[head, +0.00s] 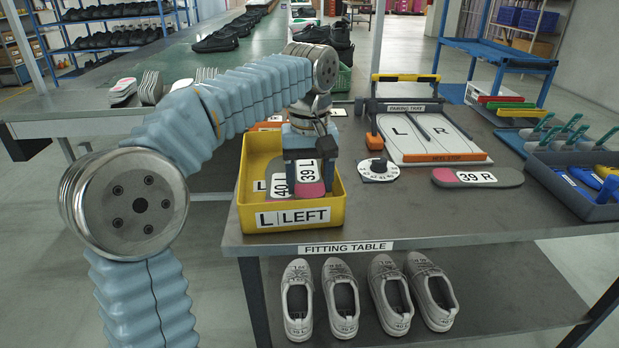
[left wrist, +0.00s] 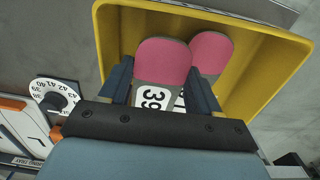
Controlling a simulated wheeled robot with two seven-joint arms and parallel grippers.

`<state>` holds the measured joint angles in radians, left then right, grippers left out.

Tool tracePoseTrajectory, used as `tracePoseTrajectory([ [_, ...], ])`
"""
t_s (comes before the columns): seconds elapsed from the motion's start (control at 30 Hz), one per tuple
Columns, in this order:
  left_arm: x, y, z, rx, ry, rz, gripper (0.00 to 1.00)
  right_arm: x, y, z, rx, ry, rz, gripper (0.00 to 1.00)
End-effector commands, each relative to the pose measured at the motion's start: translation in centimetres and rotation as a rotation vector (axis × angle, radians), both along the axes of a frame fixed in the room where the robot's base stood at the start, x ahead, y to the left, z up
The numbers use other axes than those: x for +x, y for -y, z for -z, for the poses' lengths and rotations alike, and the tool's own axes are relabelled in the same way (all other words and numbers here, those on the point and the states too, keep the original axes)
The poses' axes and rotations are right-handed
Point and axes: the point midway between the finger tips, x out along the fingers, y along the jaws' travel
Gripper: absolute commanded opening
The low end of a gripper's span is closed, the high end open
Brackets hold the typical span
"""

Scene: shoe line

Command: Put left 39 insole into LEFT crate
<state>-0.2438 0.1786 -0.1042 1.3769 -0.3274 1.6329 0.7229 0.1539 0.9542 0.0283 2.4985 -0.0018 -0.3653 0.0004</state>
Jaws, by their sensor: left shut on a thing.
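The LEFT crate (head: 297,216) is a yellow bin at the front left of the fitting table, labelled L LEFT. My left gripper (head: 312,160) is over the crate, shut on the left 39 insole (head: 308,178), which is grey with a pink end and a 39 L label. The insole also shows between the fingers in the left wrist view (left wrist: 162,60), over the crate's inside. I cannot tell whether the 39 insole touches the crate floor. My right gripper is not in view.
A 39 R insole (head: 477,177) lies on the table to the right. A size dial (head: 378,170) and a fitting board marked L and R (head: 428,137) stand right of the crate. A grey tool bin (head: 574,187) is at the right edge. Several shoes stand on the lower shelf.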

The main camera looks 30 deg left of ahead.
Motion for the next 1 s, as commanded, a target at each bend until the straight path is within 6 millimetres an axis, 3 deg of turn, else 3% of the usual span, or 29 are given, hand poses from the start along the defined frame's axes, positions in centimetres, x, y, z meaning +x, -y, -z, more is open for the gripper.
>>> tracePoseTrajectory([
  [0.37,0.0,0.0,1.0,0.000,0.000,0.000,0.28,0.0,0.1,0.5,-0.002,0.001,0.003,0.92],
  [0.4,0.0,0.0,1.0,0.000,0.000,0.000,0.64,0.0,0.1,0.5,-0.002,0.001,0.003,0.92],
  [0.47,0.0,0.0,0.9,0.000,0.000,0.000,0.73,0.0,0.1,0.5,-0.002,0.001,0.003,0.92],
  [0.77,0.0,0.0,0.8,0.000,0.000,0.000,0.73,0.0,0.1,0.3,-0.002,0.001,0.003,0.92],
  [1.0,0.1,0.1,-2.9,-0.001,0.003,0.001,0.73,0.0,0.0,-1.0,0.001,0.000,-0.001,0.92],
])
